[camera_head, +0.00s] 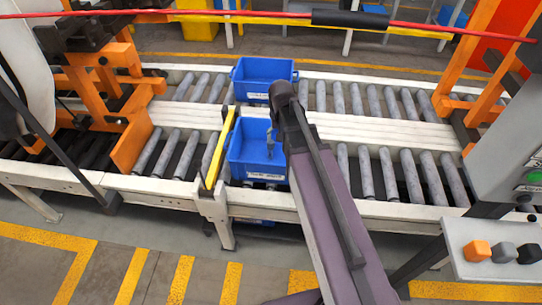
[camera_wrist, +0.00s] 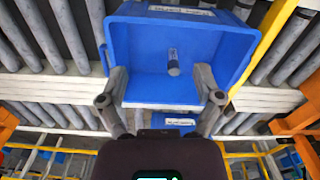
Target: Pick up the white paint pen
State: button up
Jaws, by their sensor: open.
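A small cylinder with a blue-grey side and a pale end (camera_wrist: 173,62), which looks like the paint pen, is in a blue bin (camera_wrist: 145,92) in the wrist view. It lies against the bin's inside, between the lines of my two fingers and nearer the right one. My gripper (camera_wrist: 161,76) is open, its grey fingers spread over the bin, with nothing between them. In the head view the near blue bin (camera_head: 245,174) stands on the rollers. My arm covers its right side.
A second blue bin (camera_head: 264,71) stands on the far conveyor line. A yellow bar (camera_head: 221,147) stands just left of the near bin. Orange frames (camera_head: 122,90) flank the line, and a button box (camera_head: 497,249) is at the right.

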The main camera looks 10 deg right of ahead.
aim_at(270, 146)
jog(key=w+f+m+b, duration=0.1)
jog(key=w+f+b, duration=0.4)
jog(key=w, duration=0.4)
jog(key=w+f+m+b, duration=0.2)
jog(key=w+f+b, duration=0.2)
jog(key=w, duration=0.5)
notch_tip(270, 146, down, 2)
jog(key=shift+a+f+m+b, duration=0.15)
jog(key=shift+a+m+b, duration=0.15)
jog(key=shift+b, duration=0.1)
jog(key=shift+s+f, duration=0.1)
jog(key=shift+f, duration=0.05)
notch_tip(270, 146, down, 8)
jog(key=b, duration=0.8)
jog(key=shift+f+b, duration=0.2)
jog(key=shift+b, duration=0.1)
jog(key=shift+d, duration=0.1)
jog(key=f+b, duration=0.3)
jog(key=shift+d+f, duration=0.2)
jog(key=shift+f+b, duration=0.9)
jog(key=shift+b, duration=0.2)
jog(key=shift+c, duration=0.2)
grip_shut()
